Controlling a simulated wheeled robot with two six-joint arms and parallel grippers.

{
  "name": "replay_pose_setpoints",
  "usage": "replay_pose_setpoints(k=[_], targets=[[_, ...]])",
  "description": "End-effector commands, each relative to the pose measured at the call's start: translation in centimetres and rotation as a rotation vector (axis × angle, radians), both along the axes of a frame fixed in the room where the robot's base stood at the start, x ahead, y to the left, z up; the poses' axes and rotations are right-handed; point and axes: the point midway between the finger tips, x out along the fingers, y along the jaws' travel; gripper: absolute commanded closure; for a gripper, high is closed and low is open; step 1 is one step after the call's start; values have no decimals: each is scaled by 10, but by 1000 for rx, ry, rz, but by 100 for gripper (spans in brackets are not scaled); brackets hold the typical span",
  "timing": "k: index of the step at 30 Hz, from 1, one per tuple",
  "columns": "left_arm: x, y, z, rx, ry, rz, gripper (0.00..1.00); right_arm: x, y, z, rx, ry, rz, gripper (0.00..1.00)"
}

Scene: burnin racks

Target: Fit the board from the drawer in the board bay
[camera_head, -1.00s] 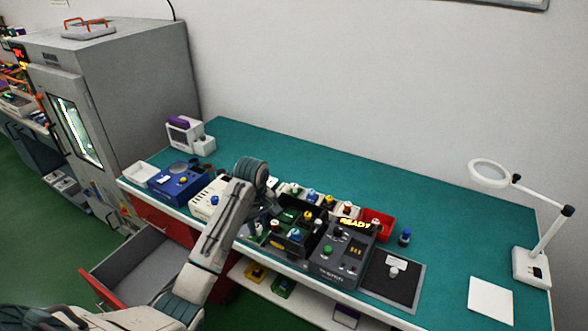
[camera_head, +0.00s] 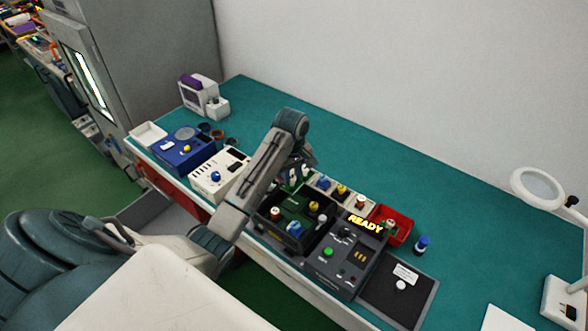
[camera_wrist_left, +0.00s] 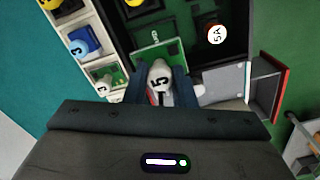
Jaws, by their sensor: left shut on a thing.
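My left gripper (camera_wrist_left: 165,88) is shut on the white knob, marked 5, of a green board (camera_wrist_left: 150,52). The gripper (camera_head: 302,160) is above the desk in the head view, partly hidden by its own wrist. A black open-topped bay (camera_head: 262,222) holds boards with red, yellow, white and blue knobs. In the left wrist view, the held board overlaps the near side of this bay (camera_wrist_left: 185,22); I cannot tell its height above it. My right gripper is out of view.
A black tester (camera_head: 318,268) reading READY stands right of the bay. White compartments (camera_head: 325,190) with knobbed boards and a red bin (camera_head: 400,232) lie behind. A white unit (camera_head: 205,180) and blue unit (camera_head: 170,155) stand left.

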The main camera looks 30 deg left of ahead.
Motion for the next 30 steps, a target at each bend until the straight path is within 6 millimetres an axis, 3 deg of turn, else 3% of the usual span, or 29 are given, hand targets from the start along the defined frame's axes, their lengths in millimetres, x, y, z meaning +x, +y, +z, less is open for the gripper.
replay_pose_setpoints(k=[18, 30], targets=[[0, 0, -59, 0, 1, 0, 99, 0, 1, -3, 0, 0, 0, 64], [0, 0, -68, 0, 0, 0, 99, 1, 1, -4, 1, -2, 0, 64]])
